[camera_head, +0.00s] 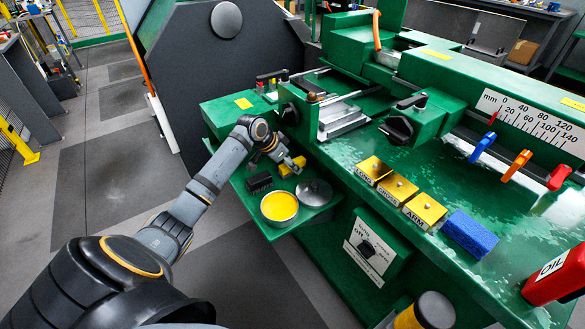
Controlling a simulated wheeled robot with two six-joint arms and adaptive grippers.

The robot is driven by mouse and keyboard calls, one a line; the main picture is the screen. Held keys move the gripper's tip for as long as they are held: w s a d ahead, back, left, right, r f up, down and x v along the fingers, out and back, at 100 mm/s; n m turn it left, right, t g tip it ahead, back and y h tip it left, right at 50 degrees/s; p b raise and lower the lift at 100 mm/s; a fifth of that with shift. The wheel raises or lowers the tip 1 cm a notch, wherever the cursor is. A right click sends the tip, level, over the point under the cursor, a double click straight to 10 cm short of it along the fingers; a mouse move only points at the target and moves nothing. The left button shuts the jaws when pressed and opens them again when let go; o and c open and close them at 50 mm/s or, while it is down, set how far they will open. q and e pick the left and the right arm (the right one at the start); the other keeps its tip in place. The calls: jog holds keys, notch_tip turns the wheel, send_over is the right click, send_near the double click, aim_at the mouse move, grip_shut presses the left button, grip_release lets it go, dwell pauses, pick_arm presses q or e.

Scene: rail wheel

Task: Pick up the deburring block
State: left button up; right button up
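A small yellow block (286,170) lies on the low green shelf, partly hidden by my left gripper; it may be the deburring block, but I see no label on it. My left gripper (275,158) is right at this block, with its fingers pointing down at the shelf. The fingers are small and overlap the block, so I cannot tell whether they grip it. A blue rough-looking block (470,234) lies apart on the green machine bed to the right. My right gripper is not in view.
On the shelf (246,198) are a dark brush-like block (259,182), an open tin of yellow paste (279,207) and a round grey lid (314,192). Yellow labelled blocks (397,187) stand on the machine bed.

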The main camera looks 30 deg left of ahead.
pick_arm(q)
jog(key=shift+c, duration=0.3)
grip_shut()
jog(key=shift+r, duration=0.1)
jog(key=shift+s+d+r, duration=0.1)
jog(key=shift+r, duration=0.05)
jog(key=s+d+r+p, duration=0.1)
jog(key=s+d+r, duration=0.6)
jog(key=s+d, duration=0.2)
jog(key=shift+s+r+p, duration=0.35)
jog(key=shift+s+p, duration=0.05)
jog(key=shift+s, duration=0.3)
